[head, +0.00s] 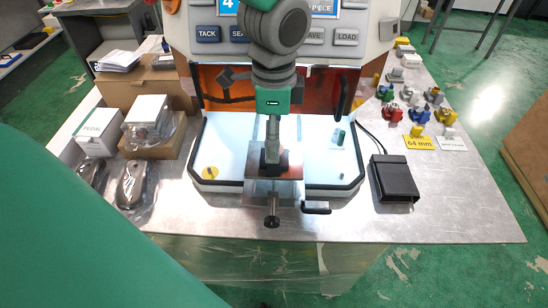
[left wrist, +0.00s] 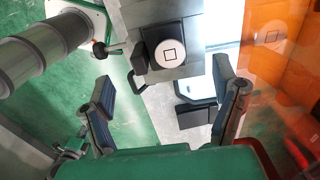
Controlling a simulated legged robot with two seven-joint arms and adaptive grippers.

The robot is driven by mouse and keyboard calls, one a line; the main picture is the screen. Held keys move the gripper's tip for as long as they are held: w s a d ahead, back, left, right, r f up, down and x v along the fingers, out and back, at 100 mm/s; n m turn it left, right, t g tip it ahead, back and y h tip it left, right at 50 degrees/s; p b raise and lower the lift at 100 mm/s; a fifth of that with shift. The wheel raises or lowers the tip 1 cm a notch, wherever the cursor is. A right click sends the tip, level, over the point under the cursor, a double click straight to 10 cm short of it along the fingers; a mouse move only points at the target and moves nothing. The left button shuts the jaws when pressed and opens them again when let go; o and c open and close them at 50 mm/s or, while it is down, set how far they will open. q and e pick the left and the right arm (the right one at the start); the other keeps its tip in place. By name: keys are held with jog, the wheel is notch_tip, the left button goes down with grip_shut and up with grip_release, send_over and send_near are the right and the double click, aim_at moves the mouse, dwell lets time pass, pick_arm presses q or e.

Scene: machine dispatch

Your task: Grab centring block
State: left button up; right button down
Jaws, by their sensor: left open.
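My left gripper (head: 272,146) points down over a metal fixture plate (head: 290,173) at the front middle of the bright work tray. In the left wrist view, my left gripper (left wrist: 165,88) is open and empty, its two dark fingers spread apart. A dark square block with a white round top bearing a square mark (left wrist: 170,52) lies beyond the fingertips, roughly between them. It seems to be the centring block, but I cannot be sure. In the head view a dark block (head: 264,160) shows there, mostly hidden by the gripper. My right gripper is not in view.
A knobbed handle (head: 272,222) sticks out at the front. The machine's control panel (head: 208,35) and orange windows (head: 220,78) stand behind. Cartons (head: 150,90) are left. A black box (head: 394,180) and several small coloured vises (head: 391,112) are right. The front right table is clear.

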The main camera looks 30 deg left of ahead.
pick_arm(q)
jog(key=shift+d+f, duration=0.35)
jog(key=shift+f, duration=0.25)
notch_tip(320, 180, down, 4)
jog(key=shift+a+f, duration=0.15)
jog(key=shift+f, duration=0.05)
jog(key=shift+w+a+f, duration=0.1)
jog(key=shift+a+f, duration=0.1)
jog(key=shift+f, duration=0.1)
jog(key=c, duration=0.8)
jog(key=shift+d+r, duration=0.1)
jog(key=shift+d, duration=0.1)
jog(key=c, duration=0.5)
